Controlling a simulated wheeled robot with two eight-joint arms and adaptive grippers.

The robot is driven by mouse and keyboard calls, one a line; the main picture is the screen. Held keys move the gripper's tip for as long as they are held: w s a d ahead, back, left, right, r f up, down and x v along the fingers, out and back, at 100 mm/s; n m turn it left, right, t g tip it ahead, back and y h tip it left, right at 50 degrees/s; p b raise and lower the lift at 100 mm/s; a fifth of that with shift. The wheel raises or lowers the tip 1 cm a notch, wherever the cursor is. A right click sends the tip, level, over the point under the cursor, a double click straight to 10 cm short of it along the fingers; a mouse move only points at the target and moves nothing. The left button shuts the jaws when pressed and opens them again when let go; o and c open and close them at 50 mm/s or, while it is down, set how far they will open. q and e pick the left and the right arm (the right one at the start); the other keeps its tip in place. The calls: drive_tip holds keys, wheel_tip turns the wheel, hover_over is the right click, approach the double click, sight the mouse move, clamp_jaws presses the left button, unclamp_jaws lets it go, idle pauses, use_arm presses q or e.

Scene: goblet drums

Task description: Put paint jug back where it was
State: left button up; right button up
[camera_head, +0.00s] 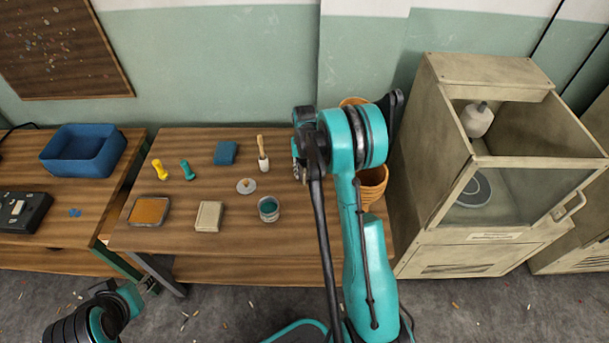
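A small grey tin with teal paint (268,209) stands upright on the wooden bench; I cannot tell whether it is the paint jug. A pale rounded vessel with a dark neck (479,119) is inside the cabinet at the right; it may be the jug instead. My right gripper (299,165) is over the bench, right of the wooden-handled brush (263,154), largely hidden by my own arm. Its finger opening does not show. My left gripper (147,285) is low at the left, in front of the bench, apart from the items; its opening is unclear.
The bench (210,250) also holds an orange tray (149,210), a beige block (208,216), a lid (246,186), a blue block (226,152) and small yellow and teal pieces. Orange vessels (373,184) stand behind my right arm. The beige cabinet (436,180) has a glazed front.

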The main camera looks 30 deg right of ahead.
wheel_tip(320, 180, up, 8)
drive_tip(key=p, duration=0.3)
drive_tip(key=s+a+r+n+t, duration=0.1)
drive_tip(key=s+a+r+t, duration=0.1)
drive_tip(key=s+a+r, duration=0.45)
drive_tip(key=s+a+r+n+t, duration=0.1)
drive_tip(key=s+a+r+n, duration=0.2)
drive_tip(key=r, duration=0.6)
drive_tip(key=s+a+t, duration=0.2)
drive_tip(key=s+a, duration=0.2)
drive_tip(key=s, duration=0.3)
drive_tip(key=s+a+n+t, duration=0.1)
drive_tip(key=s+a+t, duration=0.1)
drive_tip(key=s+a, duration=0.3)
drive_tip(key=shift+s+r, duration=0.45)
drive_tip(key=shift+s, duration=0.4)
